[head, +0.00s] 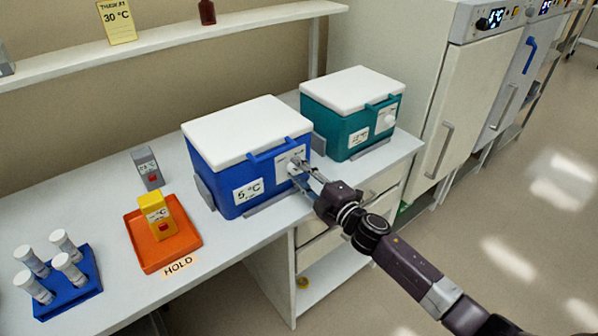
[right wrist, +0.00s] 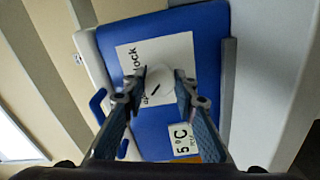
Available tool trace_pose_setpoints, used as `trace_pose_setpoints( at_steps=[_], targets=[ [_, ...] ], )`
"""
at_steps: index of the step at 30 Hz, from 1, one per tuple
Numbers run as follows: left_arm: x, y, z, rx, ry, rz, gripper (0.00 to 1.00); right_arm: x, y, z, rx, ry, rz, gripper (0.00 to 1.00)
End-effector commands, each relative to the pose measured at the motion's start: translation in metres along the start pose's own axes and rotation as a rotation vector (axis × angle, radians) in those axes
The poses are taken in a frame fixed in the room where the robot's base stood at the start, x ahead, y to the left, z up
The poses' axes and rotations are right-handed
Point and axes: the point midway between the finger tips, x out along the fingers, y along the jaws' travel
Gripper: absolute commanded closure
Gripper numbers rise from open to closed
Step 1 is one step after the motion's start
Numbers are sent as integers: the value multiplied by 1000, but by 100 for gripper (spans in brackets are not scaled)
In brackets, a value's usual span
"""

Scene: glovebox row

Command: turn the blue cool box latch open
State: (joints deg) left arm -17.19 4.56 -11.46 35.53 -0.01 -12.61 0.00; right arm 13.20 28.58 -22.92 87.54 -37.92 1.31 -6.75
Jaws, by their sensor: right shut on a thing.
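The blue cool box (head: 234,183) stands on the bench with its white lid (head: 245,130) closed. Its latch is a round white knob (right wrist: 160,80) on a white label plate (right wrist: 131,60) on the blue wall. A dark mark on the knob runs diagonally. The word "lock" reads on the plate; the other word is partly covered. My right gripper (head: 303,171) is at this wall, and its fingers are shut on the knob from both sides, as the right wrist view (right wrist: 158,92) shows. In the head view the fingers partly hide the knob. My left gripper is out of view.
A teal cool box (head: 340,132) stands close behind to the right. An orange tray (head: 155,262) with a yellow timer (head: 157,217), a grey timer (head: 147,168) and a blue rack (head: 80,290) of tubes are on the left. A blue handle (head: 273,149) sits beside the latch.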

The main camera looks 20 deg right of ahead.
Motion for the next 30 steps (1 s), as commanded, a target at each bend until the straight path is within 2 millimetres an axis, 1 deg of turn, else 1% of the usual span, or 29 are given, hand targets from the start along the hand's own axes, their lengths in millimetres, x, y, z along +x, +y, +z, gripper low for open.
trace_pose_setpoints(
  at_steps=[1,5,13,17,20,30],
  targets=[
    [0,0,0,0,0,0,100,0,-1,0,-2,1,-1,70],
    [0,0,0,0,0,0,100,0,-1,0,-1,1,-1,56],
    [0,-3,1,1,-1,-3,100,0,-1,0,0,0,-1,56],
    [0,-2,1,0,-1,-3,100,-7,-2,1,0,-1,-2,56],
    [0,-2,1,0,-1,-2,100,-20,-2,1,1,-1,-3,56],
    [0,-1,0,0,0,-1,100,-82,-2,0,1,0,-3,56]
  ],
)
